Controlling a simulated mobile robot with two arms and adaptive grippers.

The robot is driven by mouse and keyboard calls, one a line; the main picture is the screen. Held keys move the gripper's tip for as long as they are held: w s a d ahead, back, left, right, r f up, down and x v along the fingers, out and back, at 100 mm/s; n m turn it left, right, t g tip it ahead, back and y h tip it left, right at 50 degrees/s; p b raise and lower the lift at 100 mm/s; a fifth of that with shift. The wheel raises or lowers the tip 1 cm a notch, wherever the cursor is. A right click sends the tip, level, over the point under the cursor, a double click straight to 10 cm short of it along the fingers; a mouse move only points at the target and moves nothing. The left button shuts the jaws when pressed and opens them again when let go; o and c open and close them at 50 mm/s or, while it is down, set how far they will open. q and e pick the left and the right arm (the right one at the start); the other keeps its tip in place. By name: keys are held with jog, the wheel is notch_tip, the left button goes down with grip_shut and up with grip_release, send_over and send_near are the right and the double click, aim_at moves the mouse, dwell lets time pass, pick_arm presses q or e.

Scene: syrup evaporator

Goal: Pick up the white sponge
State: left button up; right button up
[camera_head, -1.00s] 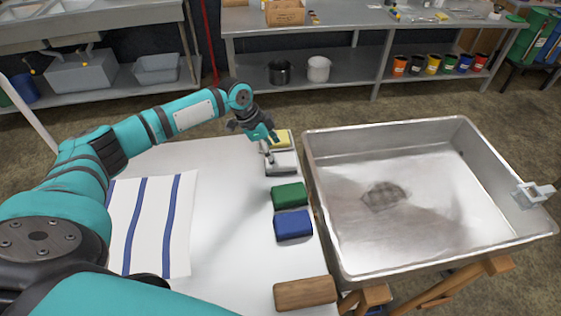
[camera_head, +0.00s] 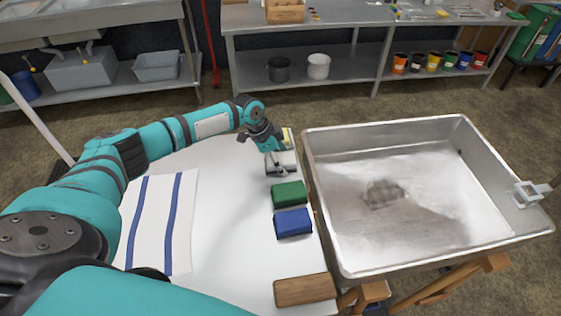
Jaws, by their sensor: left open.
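The white sponge (camera_head: 283,169) lies on the white table near its right edge, between the yellow sponge (camera_head: 288,137) behind it and the green sponge (camera_head: 290,194) in front. My left gripper (camera_head: 275,161) is open, and its fingers point down at the white sponge. I cannot tell whether the fingers touch the white sponge. My right gripper is not in the view.
A blue sponge (camera_head: 293,223) and a brown block (camera_head: 304,290) lie nearer on the table. A striped towel (camera_head: 158,225) lies at the left. A large metal pan (camera_head: 430,245) on wooden supports stands close to the table's right edge, with a dark patch inside.

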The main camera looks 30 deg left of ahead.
aim_at(284, 157)
pick_arm(q)
jog(key=shift+f, duration=0.15)
jog(key=c, duration=0.9)
jog(key=shift+r, duration=0.5)
notch_tip(284, 157, up, 3)
jog(key=shift+f+b, duration=0.2)
jog(key=shift+b, duration=0.3)
jog(key=s+a, duration=0.1)
jog(key=s, duration=0.3)
jog(key=s+a+r+b, duration=0.1)
jog(key=s+a, duration=0.1)
jog(key=s, duration=0.2)
jog(key=s+a+b, duration=0.1)
jog(key=s+a, duration=0.1)
jog(key=s, duration=0.3)
jog(key=shift+a+r, duration=0.15)
jog(key=shift+r, duration=0.1)
jog(key=shift+s+a+r, duration=0.1)
jog(key=shift+s+a, duration=0.05)
jog(key=shift+s, duration=0.3)
jog(key=shift+s+a+r, duration=0.1)
jog(key=shift+s+a, duration=0.05)
jog(key=shift+s, duration=0.3)
